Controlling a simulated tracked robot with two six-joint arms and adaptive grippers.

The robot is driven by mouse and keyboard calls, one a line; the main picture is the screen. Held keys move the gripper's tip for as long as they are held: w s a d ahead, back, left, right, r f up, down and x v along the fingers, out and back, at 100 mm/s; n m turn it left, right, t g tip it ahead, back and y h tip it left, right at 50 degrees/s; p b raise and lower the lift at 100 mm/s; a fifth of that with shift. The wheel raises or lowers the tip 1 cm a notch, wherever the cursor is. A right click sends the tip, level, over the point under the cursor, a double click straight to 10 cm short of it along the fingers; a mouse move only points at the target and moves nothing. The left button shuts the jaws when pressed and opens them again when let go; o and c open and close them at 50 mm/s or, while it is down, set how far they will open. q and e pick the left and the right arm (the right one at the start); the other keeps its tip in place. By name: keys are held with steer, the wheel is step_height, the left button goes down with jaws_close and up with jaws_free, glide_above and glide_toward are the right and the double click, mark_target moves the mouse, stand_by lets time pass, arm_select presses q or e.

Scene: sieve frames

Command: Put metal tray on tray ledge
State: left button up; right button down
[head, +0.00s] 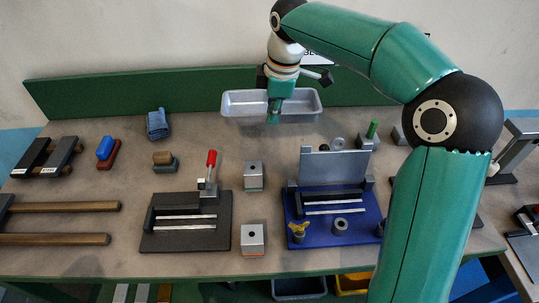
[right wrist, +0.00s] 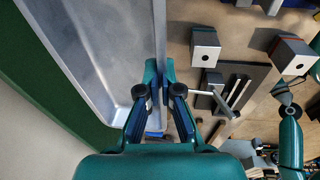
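The metal tray (head: 240,106), a shallow grey pan, is above the far edge of the table in the head view. It also fills the left of the right wrist view (right wrist: 95,60). My right gripper (head: 274,112) is at the tray's near long side. In the right wrist view its two fingers (right wrist: 164,92) stand on either side of the tray's rim and look closed on it. I cannot make out for sure which thing is the tray ledge. My left arm shows small at the right of the wrist view; its gripper (right wrist: 281,88) is too small to read.
A green back board (head: 150,96) stands along the table's far side. Two wooden rails (head: 60,239) lie at the left. A black clamp fixture (head: 190,240), metal blocks (head: 253,170) and a blue fixture (head: 350,228) stand midtable.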

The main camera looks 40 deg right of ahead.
step_height(320, 180, down, 14)
steer(key=shift+r, duration=0.1)
stand_by(0.4)
steer(key=shift+b, duration=0.35)
steer(key=c, duration=1.3)
jaws_free()
